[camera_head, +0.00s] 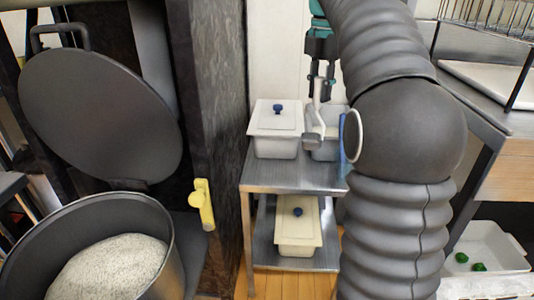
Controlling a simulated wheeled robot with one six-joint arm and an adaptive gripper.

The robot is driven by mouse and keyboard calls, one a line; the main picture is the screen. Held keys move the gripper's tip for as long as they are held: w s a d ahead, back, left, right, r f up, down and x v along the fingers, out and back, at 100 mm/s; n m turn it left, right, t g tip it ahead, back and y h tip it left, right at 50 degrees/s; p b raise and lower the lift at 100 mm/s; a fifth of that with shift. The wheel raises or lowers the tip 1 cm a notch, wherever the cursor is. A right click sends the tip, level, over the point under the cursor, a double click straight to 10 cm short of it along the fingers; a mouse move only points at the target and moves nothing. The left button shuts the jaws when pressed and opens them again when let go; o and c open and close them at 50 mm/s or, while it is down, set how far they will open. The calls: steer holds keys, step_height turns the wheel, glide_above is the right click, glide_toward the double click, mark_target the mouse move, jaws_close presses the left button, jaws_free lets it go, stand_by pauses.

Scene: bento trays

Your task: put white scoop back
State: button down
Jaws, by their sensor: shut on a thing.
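My gripper (321,88) points down above the top shelf of the small metal cart. It is shut on the white scoop (319,121), whose pale handle hangs below the fingers. The scoop's greyish lower end is in front of an open white container (328,151) on the cart. I cannot tell whether the scoop touches that container. My arm hides the container's right side.
A lidded white container (276,145) with a blue knob stands left of the scoop on the cart (290,180). Another lidded container (298,240) is on the lower shelf. A large pot (165,235) of rice, its lid (100,115) raised, and a yellow scoop (204,205) on a dark post are left.

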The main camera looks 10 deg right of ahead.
steer(key=w+a+f+b, duration=0.3)
steer(key=w+a+f, duration=0.1)
steer(key=a+f, duration=0.6)
steer(key=shift+w+f, duration=0.3)
steer(key=shift+w, duration=0.05)
steer(key=shift+f, duration=0.1)
steer(key=c, duration=1)
jaws_free()
step_height(320, 180, up, 12)
steer(key=p, duration=0.4)
